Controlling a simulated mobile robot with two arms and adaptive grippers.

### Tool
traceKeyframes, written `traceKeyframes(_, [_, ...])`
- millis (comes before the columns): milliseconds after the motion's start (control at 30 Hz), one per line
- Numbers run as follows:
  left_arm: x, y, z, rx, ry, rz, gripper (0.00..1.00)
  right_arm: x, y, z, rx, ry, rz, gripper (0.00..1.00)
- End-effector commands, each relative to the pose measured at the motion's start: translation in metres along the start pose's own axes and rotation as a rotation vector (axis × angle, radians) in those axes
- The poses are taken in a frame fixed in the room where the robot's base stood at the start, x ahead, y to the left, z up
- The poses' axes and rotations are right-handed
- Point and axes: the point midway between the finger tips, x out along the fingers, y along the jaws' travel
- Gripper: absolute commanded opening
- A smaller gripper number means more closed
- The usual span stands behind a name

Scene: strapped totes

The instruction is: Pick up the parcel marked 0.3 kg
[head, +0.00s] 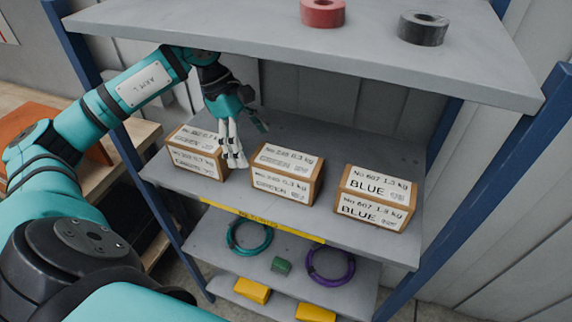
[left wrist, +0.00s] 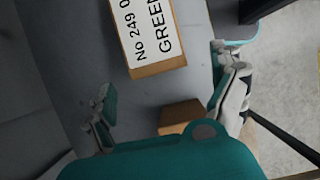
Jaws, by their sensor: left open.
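The parcel marked 0.3 kg (head: 286,174) is the middle of three brown boxes on the middle shelf. Its white labels read No 249 and GREEN. In the left wrist view the same parcel (left wrist: 152,35) is at the top, beyond my fingers, with its label partly cut off. My left gripper (head: 246,145) is open and empty, above the gap between the left and middle parcels, apart from the middle one. In the left wrist view its spread fingers (left wrist: 168,105) flank a brown corner of another box. My right gripper is not in view.
The left parcel (head: 196,153) stands close by my fingers, partly hidden. The right parcel (head: 373,197), BLUE 1.3 kg, stands apart. The upper shelf (head: 300,42) overhangs, carrying a red roll (head: 322,14) and a black roll (head: 423,30). Blue posts (head: 490,185) flank the shelves.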

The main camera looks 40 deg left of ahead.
Motion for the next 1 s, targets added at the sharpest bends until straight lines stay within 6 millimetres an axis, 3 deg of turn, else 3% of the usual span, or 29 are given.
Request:
traceKeyframes(100, [0.005,0.0,0.029,0.006,-0.004,-0.002,0.94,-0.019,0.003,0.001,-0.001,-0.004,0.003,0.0])
traceKeyframes(333, [0.021,0.0,0.058,0.001,-0.001,0.0,0.94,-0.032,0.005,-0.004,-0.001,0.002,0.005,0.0])
traceKeyframes(533, [0.032,-0.001,0.062,-0.002,0.001,-0.003,0.94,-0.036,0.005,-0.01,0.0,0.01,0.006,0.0])
traceKeyframes(800, [0.069,-0.001,0.062,-0.002,0.0,-0.002,0.94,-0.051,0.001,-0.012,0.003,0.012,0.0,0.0])
traceKeyframes(1000, [0.076,0.0,0.06,-0.001,0.002,0.001,0.94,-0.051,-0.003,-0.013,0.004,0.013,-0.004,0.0])
